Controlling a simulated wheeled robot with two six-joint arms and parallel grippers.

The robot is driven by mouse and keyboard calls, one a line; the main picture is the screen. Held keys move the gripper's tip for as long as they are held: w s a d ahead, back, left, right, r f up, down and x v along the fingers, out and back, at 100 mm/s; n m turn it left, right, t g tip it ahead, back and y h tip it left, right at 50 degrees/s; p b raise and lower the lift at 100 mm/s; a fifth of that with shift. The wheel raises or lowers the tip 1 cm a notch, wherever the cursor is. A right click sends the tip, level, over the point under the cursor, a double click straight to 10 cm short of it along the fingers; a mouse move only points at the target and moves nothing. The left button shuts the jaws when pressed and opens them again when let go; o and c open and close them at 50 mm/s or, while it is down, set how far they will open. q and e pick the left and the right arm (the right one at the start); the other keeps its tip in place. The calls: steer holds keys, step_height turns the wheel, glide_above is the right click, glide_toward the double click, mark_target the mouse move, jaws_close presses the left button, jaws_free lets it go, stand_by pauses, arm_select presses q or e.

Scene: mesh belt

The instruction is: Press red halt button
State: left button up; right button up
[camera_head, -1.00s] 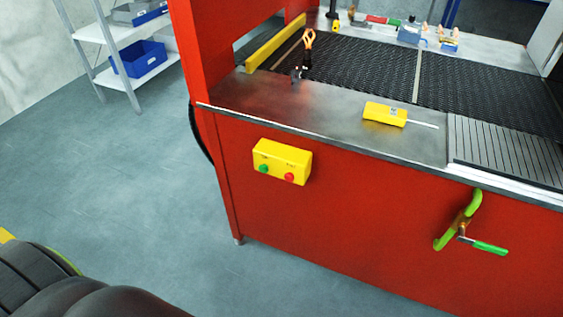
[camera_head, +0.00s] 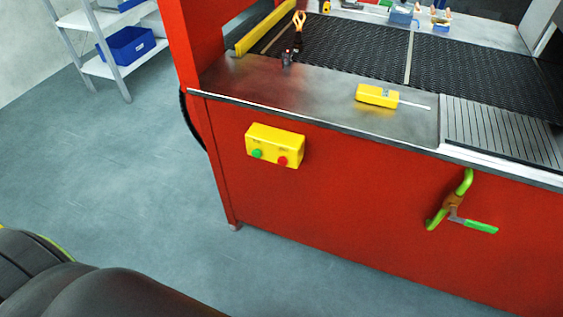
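The red halt button (camera_head: 282,161) is the right one of two round buttons on a yellow control box (camera_head: 275,141). The green button (camera_head: 257,154) sits to its left. The box is fixed to the front of the red machine (camera_head: 330,190), below its metal top edge. Nothing covers either button. Neither of my grippers shows in the head view.
A green-handled crank (camera_head: 462,212) sticks out from the machine front at the right. On top are a yellow tool (camera_head: 378,96), pliers (camera_head: 299,28) and the dark mesh belt (camera_head: 340,48). A shelf with a blue bin (camera_head: 127,45) stands at left. The floor (camera_head: 120,170) before it is clear.

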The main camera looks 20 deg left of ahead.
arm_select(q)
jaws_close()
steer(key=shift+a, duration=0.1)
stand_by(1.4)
